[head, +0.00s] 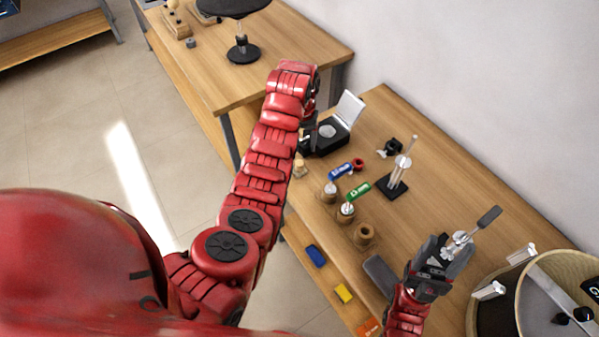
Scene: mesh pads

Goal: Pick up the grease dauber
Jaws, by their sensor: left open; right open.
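A tool with a silver shaft and a dark grey flat end (488,216) lies at the right side of the wooden bench (430,170). I cannot tell for sure that it is the grease dauber. My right gripper (446,250) is open right at its near end; the fingers and the tool's silver parts overlap, and I cannot tell whether they touch. My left gripper (309,120) is open beside a black box with a raised lid (330,133). My own red arm hides much of that gripper.
A round wood-rimmed device (528,262) is at right. The back right bench is clear.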

